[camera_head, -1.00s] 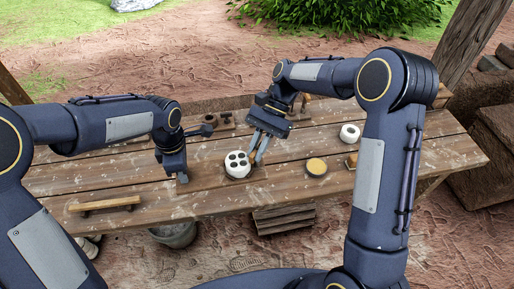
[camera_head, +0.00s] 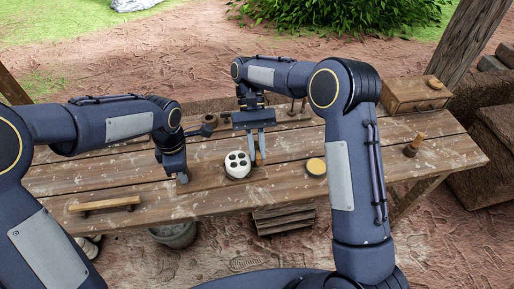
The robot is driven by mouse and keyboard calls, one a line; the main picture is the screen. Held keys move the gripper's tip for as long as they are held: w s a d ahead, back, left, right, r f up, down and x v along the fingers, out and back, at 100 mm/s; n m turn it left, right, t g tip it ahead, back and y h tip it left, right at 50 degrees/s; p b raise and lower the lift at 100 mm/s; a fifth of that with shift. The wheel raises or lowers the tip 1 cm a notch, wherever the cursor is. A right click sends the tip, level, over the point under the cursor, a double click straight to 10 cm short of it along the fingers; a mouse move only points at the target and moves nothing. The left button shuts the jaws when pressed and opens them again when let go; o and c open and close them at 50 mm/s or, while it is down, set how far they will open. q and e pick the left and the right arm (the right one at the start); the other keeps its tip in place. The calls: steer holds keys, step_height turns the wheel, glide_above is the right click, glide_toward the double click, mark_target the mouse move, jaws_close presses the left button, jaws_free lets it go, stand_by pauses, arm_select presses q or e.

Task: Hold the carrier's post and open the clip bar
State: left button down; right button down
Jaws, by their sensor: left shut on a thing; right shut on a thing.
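A white round block with several dark round spots on top (camera_head: 237,165) stands mid-table. My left gripper (camera_head: 183,177) is low over the table to its left, apart from it. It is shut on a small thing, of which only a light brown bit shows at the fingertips. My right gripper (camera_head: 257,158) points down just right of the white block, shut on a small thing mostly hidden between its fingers. I cannot make out for certain which parts are the carrier, its post or the clip bar.
A wooden bar (camera_head: 105,204) lies at the table's front left. A round pot with a yellow top (camera_head: 316,166) stands right of the white block. A wooden pestle-like piece (camera_head: 414,145) and a drawer box (camera_head: 414,96) are at the right. My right arm covers part of the table.

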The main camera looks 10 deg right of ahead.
steer(key=shift+n+h, duration=0.3)
steer(key=c, duration=1.4)
jaws_free()
steer(key=shift+c, duration=0.2)
